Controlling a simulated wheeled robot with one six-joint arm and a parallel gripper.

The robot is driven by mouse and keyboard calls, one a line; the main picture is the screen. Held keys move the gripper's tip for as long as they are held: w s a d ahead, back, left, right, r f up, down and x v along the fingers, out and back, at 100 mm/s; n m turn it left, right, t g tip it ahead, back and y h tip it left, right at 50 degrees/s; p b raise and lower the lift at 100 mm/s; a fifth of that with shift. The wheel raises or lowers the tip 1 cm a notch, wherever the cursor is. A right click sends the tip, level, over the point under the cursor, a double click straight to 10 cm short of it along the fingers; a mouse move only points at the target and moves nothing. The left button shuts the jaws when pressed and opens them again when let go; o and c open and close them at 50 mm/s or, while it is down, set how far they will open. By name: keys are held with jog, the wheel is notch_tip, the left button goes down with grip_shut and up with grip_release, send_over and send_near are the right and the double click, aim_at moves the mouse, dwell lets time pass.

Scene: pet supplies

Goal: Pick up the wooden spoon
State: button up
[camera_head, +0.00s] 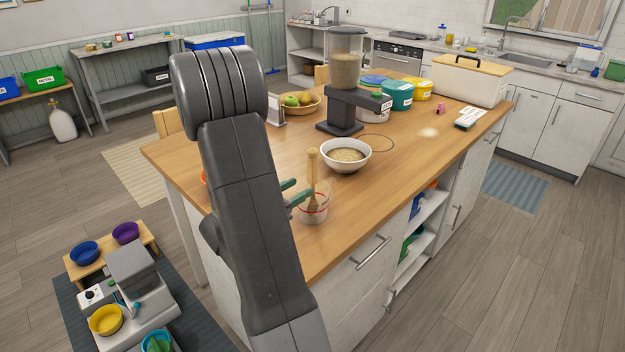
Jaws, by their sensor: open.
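The wooden spoon (312,168) stands nearly upright in a clear glass measuring cup (314,211) with red markings, near the front edge of the wooden island top. The fingers look apart and hold nothing. My dark grey arm hides part of the gripper and the island's left side. I cannot tell whether a finger touches the spoon or cup.
A white bowl of grain (345,156) stands close behind the cup. Behind it are a kibble dispenser (345,85), a fruit basket (299,101), teal (398,95) and yellow tubs and a white bin (468,82). The island's right front top (390,195) is clear.

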aim_at(310, 179)
jog(key=p+x, duration=0.2)
jog(key=x, duration=0.3)
jog(key=shift+w+d+r, duration=0.1)
jog(key=shift+w+r, duration=0.1)
jog(key=shift+w, duration=0.2)
jog(key=shift+w+d, duration=0.35)
grip_shut()
